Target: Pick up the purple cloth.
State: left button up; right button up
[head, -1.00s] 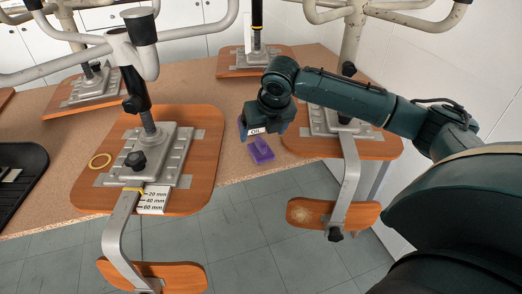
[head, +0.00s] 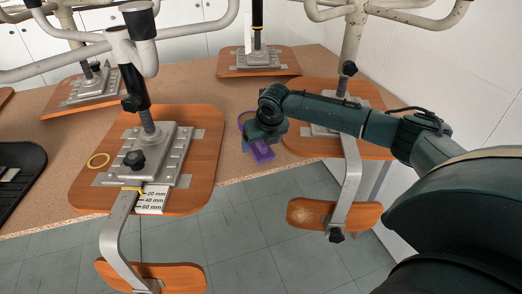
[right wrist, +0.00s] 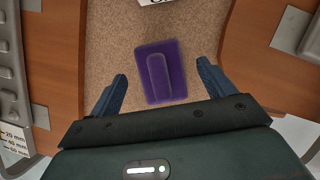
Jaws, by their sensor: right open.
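The purple cloth (head: 262,152) lies on the speckled brown tabletop near its front edge, between two wooden chair seats. In the right wrist view the purple cloth (right wrist: 174,88) is a flat rectangle with a raised rounded strip along its middle. My right gripper (right wrist: 162,70) is open, with one blue finger on each side of the cloth and a gap on both sides. In the head view my right gripper (head: 264,139) is over the cloth's back part and hides it. The height left between fingers and cloth is hard to tell. My left gripper is not in view.
Wooden seats with metal plates stand left (head: 197,178) and right (head: 375,145) of the cloth. A yellow ring (head: 98,160) lies on the left seat. A black tray (head: 22,180) is at far left. A white label (right wrist: 155,2) shows at the wrist view's top edge.

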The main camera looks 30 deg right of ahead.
jog(key=shift+w+f, duration=0.2)
jog(key=shift+f, duration=0.45)
jog(key=shift+c, duration=0.4)
jog(key=c, duration=1)
notch_tip(320, 180, up, 10)
jog(key=shift+r+p, duration=0.1)
jog(key=shift+p, duration=0.25)
jog(key=o, duration=0.4)
jog(key=c, duration=0.3)
